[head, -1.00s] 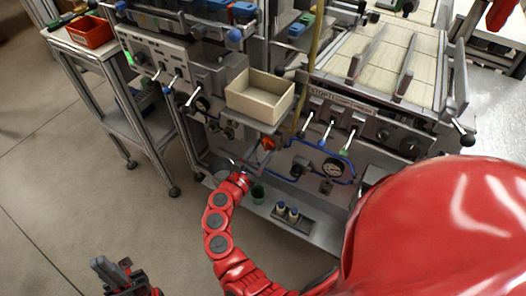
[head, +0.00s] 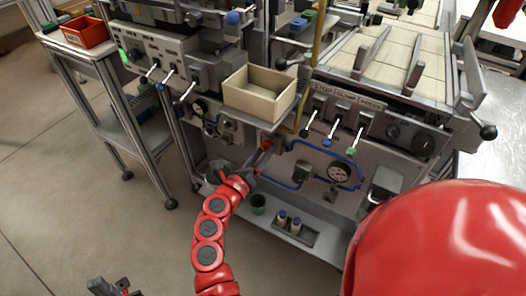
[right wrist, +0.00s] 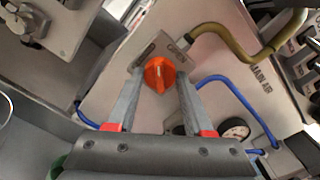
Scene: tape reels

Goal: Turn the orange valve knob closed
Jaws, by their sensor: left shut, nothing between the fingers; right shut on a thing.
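The orange valve knob (right wrist: 160,75) is round with a raised grip bar, on a grey plate on the machine's front panel. In the head view it is a small orange spot (head: 266,146) below the beige bin. My right gripper (right wrist: 160,84) has its two grey fingers on either side of the knob, shut on it. In the head view my right gripper (head: 258,161) reaches up to the knob from below, and its fingertips are hard to make out. My left gripper (head: 112,288) is shut and empty at the bottom left, partly cut off by the picture edge.
A beige bin (head: 258,105) sits just above the knob. Blue tubing (right wrist: 232,92) and a pressure gauge (right wrist: 236,130) lie right of it. An olive hose (right wrist: 250,48) runs above. Floor at left is clear.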

